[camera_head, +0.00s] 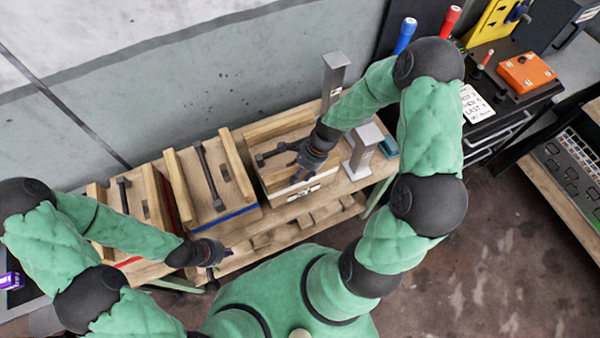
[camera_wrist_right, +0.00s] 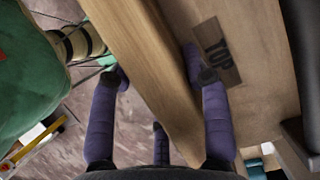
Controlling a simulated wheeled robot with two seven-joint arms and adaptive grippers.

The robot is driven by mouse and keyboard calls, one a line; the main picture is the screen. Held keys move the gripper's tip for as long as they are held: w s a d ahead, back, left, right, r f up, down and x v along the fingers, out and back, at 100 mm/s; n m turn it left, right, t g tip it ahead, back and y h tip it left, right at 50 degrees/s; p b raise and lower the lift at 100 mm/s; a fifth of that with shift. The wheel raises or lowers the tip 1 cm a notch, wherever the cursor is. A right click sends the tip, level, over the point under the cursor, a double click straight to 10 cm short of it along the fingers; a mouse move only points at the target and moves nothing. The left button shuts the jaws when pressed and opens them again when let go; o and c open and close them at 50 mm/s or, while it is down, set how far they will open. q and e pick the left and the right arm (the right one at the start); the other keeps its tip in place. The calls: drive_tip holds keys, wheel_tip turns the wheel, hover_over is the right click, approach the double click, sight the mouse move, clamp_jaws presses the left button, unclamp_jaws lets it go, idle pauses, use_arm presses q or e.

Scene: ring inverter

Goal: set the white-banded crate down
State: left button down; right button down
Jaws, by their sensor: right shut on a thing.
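A blue-banded crate (camera_head: 203,165) stands just left of the white-banded one, and a red-banded crate (camera_head: 150,195) further left. Grey posts stand behind (camera_head: 335,75) and right (camera_head: 363,150) of the white-banded crate. A teal block (camera_head: 389,147) lies at the bench's right end.

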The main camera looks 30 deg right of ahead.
drive_tip(key=c, duration=0.6)
unclamp_jaws()
drive_tip(key=shift+f, duration=0.1)
drive_tip(key=p+v, duration=0.1)
drive_tip(key=v, duration=1.1)
drive_tip(key=shift+p, duration=0.4)
